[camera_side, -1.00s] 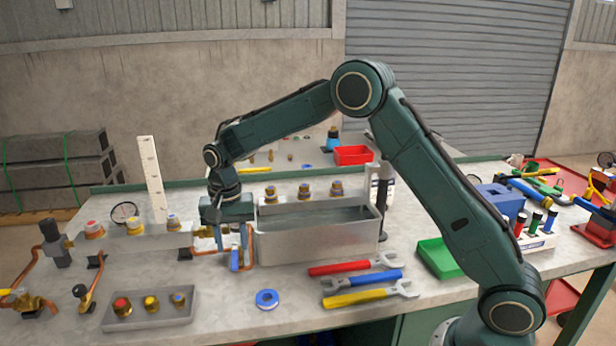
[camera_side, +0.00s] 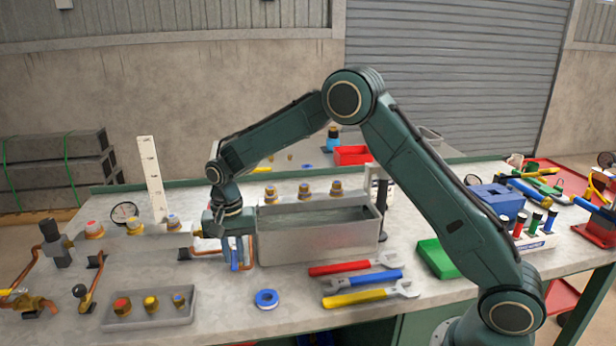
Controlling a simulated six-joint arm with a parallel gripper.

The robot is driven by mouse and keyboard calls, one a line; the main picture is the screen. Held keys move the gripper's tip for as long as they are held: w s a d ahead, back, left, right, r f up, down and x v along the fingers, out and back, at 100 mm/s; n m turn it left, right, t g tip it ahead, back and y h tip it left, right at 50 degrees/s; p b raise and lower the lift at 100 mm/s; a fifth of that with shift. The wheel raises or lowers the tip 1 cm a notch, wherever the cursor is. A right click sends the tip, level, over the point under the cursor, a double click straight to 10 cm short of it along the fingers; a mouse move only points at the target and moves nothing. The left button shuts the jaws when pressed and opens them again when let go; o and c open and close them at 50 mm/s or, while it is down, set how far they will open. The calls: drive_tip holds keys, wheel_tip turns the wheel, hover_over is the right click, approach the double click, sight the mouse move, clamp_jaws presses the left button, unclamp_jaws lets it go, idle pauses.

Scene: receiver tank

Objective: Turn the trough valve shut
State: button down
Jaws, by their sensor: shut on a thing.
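The trough (camera_side: 312,242) is a grey metal box holding dark liquid. At its left end, a copper pipe runs to the trough valve, whose blue handle (camera_side: 237,263) shows just below my gripper. My gripper (camera_side: 232,243) points down from the wrist and is shut on the blue handle. The jaws and the wrist hide the upper part of the valve, so its exact angle is hard to tell.
Three brass fittings sit along the trough's back edge. Red, blue and yellow wrenches (camera_side: 362,279) lie in front of the trough. A blue tape roll (camera_side: 266,299) and a grey tray of fittings (camera_side: 150,310) lie at the front left. A green bin (camera_side: 440,257) stands at right.

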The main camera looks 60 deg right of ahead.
drive_tip(key=shift+w+a+m, duration=0.15)
drive_tip(key=shift+m, duration=0.15)
drive_tip(key=w+m, duration=0.1)
drive_tip(key=m, duration=0.1)
drive_tip(key=w+a+m, duration=0.1)
drive_tip(key=m, duration=0.2)
drive_tip(key=w+m, duration=0.1)
drive_tip(key=shift+w+a+m, duration=0.2)
drive_tip(key=shift+a+m, duration=0.05)
drive_tip(key=shift+m, duration=0.15)
drive_tip(key=m, duration=0.1)
drive_tip(key=w+m, duration=0.1)
drive_tip(key=shift+w+m, duration=0.25)
drive_tip(key=shift+m, duration=0.15)
drive_tip(key=w+m, duration=0.2)
drive_tip(key=m, duration=0.1)
drive_tip(key=shift+d+m, duration=0.25)
drive_tip(key=shift+m, duration=0.05)
drive_tip(key=shift+w+d+r+m, duration=0.1)
drive_tip(key=shift+w+d+m, duration=0.2)
drive_tip(key=shift+m, duration=0.45)
drive_tip(key=shift+w+d+f+m, duration=0.15)
drive_tip(key=shift+w+m, duration=0.15)
drive_tip(key=shift+m, duration=0.4)
drive_tip(key=shift+w+d+r+m, duration=0.15)
drive_tip(key=shift+w+d+m, duration=0.15)
drive_tip(key=shift+m, duration=0.45)
drive_tip(key=c, duration=1.4)
unclamp_jaws()
